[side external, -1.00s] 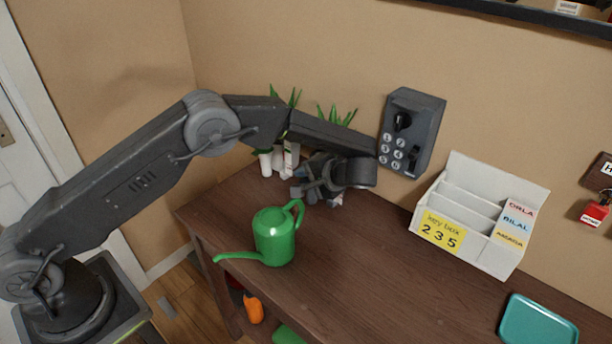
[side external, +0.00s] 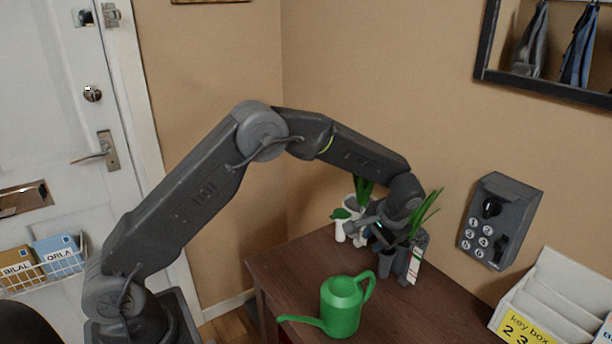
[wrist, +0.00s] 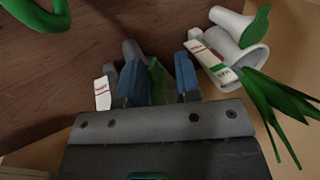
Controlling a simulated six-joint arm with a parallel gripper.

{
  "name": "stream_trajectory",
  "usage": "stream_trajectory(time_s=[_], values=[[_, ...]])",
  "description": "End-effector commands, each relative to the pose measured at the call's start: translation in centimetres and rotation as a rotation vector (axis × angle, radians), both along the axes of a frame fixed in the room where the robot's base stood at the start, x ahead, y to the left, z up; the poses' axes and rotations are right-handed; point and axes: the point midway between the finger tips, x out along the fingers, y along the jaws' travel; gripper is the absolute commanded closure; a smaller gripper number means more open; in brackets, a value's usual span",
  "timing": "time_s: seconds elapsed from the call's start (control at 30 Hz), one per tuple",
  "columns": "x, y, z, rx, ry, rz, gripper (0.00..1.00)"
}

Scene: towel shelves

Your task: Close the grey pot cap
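A grey pot (side external: 397,266) with a white label (side external: 414,266) stands near the back of the brown table, with green leaves rising by it. My gripper (side external: 380,238) is at its upper part and hides much of it. In the wrist view my gripper (wrist: 157,80) has its two blue-padded fingers apart. A green piece (wrist: 157,77), perhaps the cap's inner face or a leaf, shows between them; contact is unclear. Part of the grey pot (wrist: 131,50) shows behind the fingers. The grey cap's exact position is hidden.
A green watering can (side external: 342,306) stands in front on the table (side external: 290,270). A keypad box (side external: 500,221) hangs on the wall to the right.

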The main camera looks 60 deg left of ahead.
Motion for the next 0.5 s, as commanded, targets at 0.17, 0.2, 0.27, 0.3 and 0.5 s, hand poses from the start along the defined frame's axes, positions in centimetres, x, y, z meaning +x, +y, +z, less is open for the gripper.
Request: stream_trajectory(time_s=[0.17,0.2,0.27,0.3,0.5], values=[[0.0,1.1,0.3,-0.181,0.000,0.006,0.69],[0.0,1.2,0.2,-0.219,0.001,0.005,0.69],[0.0,1.5,0.3,-0.275,-0.002,0.006,0.69],[0.0,1.7,0.3,-0.311,0.001,0.006,0.69],[0.0,2.5,0.2,-0.488,-0.001,0.007,0.69]])
